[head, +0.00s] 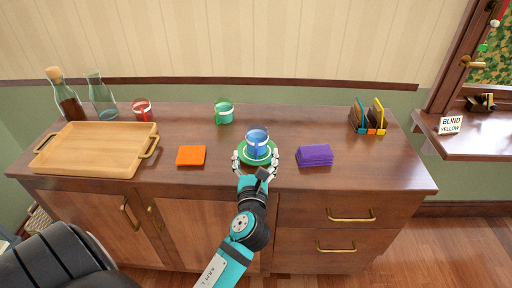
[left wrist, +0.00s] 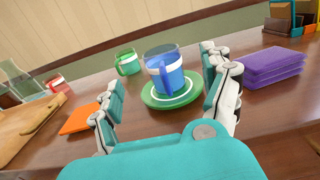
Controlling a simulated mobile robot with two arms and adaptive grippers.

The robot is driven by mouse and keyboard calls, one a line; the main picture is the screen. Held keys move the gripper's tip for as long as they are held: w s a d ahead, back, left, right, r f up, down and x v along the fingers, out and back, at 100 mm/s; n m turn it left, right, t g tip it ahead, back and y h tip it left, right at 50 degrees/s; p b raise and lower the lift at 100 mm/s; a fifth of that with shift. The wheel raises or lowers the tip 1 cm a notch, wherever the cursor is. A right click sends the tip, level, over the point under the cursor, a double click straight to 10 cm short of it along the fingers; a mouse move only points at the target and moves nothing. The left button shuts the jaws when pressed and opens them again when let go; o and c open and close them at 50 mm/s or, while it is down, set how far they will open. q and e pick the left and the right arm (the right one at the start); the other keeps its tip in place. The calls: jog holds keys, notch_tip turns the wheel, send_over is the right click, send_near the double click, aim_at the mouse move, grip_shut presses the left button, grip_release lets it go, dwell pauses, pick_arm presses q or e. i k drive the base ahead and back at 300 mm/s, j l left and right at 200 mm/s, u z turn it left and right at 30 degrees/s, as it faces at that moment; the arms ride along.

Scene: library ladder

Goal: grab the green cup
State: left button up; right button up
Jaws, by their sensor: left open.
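The green cup (head: 224,112) stands upright at the back of the wooden cabinet top, near the wall. It also shows in the left wrist view (left wrist: 128,63), behind and left of a blue cup. The blue cup (head: 257,142) stands on a green saucer (head: 273,154); in the left wrist view the blue cup (left wrist: 164,72) sits between my fingers' directions. My left gripper (head: 256,160) is open and empty of any grip, with its fingers on either side of the saucer's near part. My right gripper is not in view.
A wooden tray (head: 85,168), glass bottles and a red cup (head: 141,109) stand at the left. Orange napkins (head: 191,155) and purple napkins (head: 315,155) flank the saucer. A colourful holder (head: 368,118) stands at the back right. The cabinet top (head: 310,120) is clear right of the green cup.

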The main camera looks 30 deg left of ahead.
aim_at(224, 114)
jog(key=u, duration=1.35)
